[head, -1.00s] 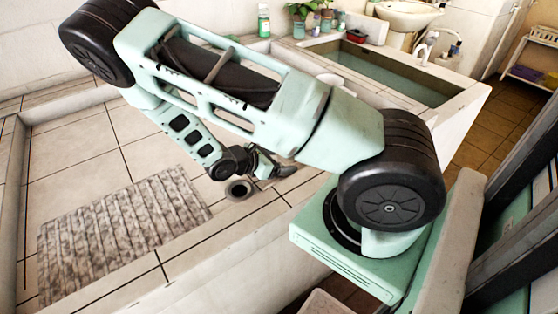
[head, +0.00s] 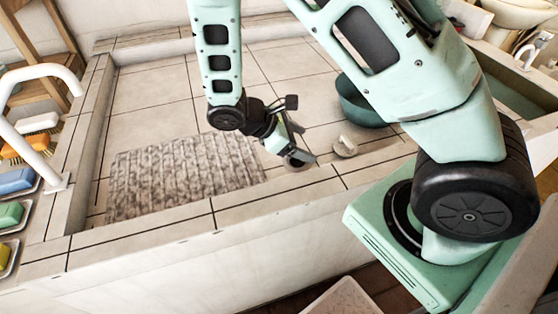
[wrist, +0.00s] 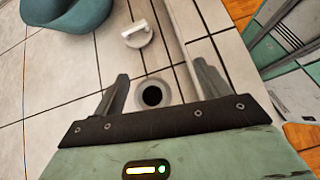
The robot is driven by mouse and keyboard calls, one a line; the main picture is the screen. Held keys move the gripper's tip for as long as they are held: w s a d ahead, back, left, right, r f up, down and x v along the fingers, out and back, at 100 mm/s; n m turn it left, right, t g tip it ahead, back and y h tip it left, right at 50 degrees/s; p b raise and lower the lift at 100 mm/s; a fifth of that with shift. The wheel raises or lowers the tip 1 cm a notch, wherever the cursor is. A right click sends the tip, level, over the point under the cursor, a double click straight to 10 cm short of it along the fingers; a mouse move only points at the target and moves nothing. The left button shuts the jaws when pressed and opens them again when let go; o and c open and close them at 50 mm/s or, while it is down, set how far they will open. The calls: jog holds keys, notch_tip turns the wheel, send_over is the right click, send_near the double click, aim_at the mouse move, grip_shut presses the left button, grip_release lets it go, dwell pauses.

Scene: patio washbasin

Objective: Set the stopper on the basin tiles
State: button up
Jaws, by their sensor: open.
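The stopper (head: 345,146) is a small pale disc with a bar handle on top. It lies on the basin tiles (head: 128,105), handle up, near the front wall. In the wrist view, the stopper (wrist: 137,36) is beyond my fingertips, apart from them. The dark drain hole (wrist: 152,95) is uncovered and shows between my fingers, nearer than the stopper. My gripper (head: 301,146) is open and empty, low over the drain, which it partly hides in the head view. The stopper is to the right of my gripper there.
A teal bowl (head: 358,104) stands in the basin behind the stopper, partly hidden by my arm. A grey ribbed mat (head: 180,178) lies left of my gripper. The front wall (head: 240,207) borders the basin. A white faucet (head: 35,125) and several soaps and brushes are left.

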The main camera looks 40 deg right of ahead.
jog(key=s+a+r+m+t+y, duration=0.1)
jog(key=s+a+r+y, duration=0.4)
jog(key=a, duration=0.5)
jog(key=s+a+r+m+t+y, duration=0.2)
jog(key=s+a+r+m+y, duration=0.2)
jog(key=s+a+r, duration=0.5)
jog(key=shift+s+a+r+m+t+y, duration=0.15)
jog(key=shift+a+r+m+t+y, duration=0.15)
jog(key=shift+a+y, duration=0.15)
